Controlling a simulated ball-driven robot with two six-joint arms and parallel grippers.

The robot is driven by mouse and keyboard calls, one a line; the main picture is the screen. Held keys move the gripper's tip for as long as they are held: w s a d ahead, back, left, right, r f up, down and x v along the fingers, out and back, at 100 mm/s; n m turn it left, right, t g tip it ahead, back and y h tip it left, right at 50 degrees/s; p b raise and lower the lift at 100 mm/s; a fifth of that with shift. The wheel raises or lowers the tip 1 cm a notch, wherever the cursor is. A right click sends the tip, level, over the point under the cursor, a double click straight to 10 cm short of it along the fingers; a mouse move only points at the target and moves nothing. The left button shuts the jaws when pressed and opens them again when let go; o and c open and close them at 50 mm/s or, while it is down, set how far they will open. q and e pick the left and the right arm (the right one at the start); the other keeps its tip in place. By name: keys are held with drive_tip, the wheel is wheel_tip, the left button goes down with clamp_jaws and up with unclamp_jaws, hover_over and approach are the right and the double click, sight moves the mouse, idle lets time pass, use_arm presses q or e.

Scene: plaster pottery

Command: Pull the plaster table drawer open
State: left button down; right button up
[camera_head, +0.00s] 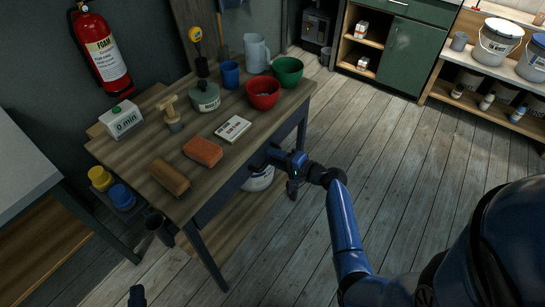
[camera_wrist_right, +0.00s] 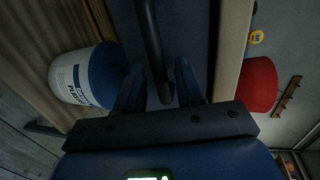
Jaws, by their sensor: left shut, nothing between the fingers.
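The plaster table (camera_head: 215,148) has a brown wooden top and dark legs. Its dark blue drawer front (camera_head: 222,193) sits under the long front edge and looks flush with the frame. My right gripper (camera_head: 272,157) is at the drawer front, partly under the table edge. In the right wrist view its two fingers (camera_wrist_right: 158,88) are apart, with the dark bar handle (camera_wrist_right: 152,40) reaching between them; contact cannot be made out. Only a dark tip of my left gripper (camera_head: 137,297) shows at the bottom edge, low and away from the table; it is shut.
A white bucket (camera_head: 258,181) stands below the drawer. The plank floor (camera_head: 370,130) right of the table is clear.

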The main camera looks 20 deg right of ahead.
drive_tip(key=shift+x, duration=0.85)
clamp_jaws()
